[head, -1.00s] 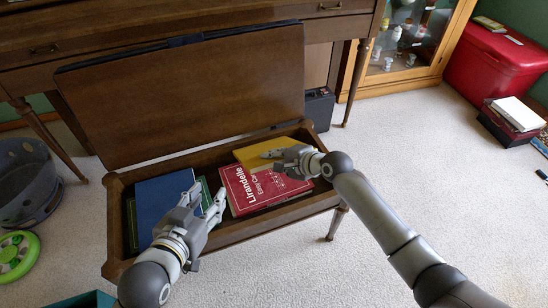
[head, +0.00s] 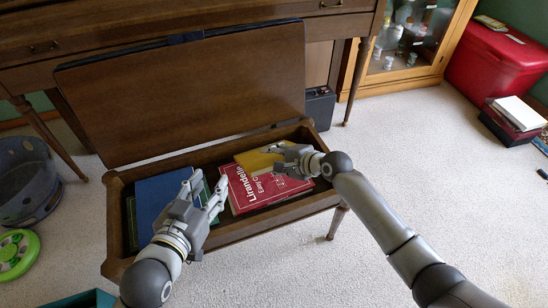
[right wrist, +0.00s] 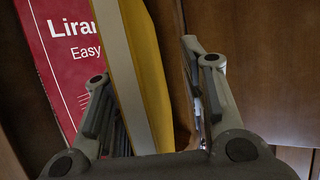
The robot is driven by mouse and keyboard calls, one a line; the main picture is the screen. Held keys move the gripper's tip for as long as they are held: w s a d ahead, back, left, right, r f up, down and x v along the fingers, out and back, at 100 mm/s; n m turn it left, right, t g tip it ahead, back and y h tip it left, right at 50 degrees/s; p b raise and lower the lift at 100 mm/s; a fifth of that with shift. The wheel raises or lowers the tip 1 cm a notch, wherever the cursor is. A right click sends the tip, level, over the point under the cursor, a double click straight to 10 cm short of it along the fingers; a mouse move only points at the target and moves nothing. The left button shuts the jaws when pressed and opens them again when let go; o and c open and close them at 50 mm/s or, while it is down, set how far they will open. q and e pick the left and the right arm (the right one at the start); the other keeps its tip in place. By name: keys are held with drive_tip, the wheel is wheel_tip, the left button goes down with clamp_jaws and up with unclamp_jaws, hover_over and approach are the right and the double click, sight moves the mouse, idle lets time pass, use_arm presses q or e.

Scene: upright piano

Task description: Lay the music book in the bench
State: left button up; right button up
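The bench (head: 275,223) stands with its lid (head: 185,95) raised, showing the compartment. Inside lie a red book (head: 240,192) lettered "Lirandelle", a yellow book (head: 252,158) behind it and a blue book (head: 150,195) at the left. I cannot tell which one the task means. My left gripper (head: 208,188) is open and empty above the compartment, between the blue and red books. My right gripper (head: 275,158) is over the yellow book. In the right wrist view its fingers (right wrist: 150,85) are spread, with the yellow book (right wrist: 152,75) between them and a gap at the right finger.
The piano (head: 60,45) stands directly behind the lid. A grey bin (head: 25,180) and a green toy (head: 15,252) are at the left. A red chest (head: 495,65) and a dark box with a white top (head: 515,115) are at the right.

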drive_tip(key=v, duration=1.2)
idle(0.8)
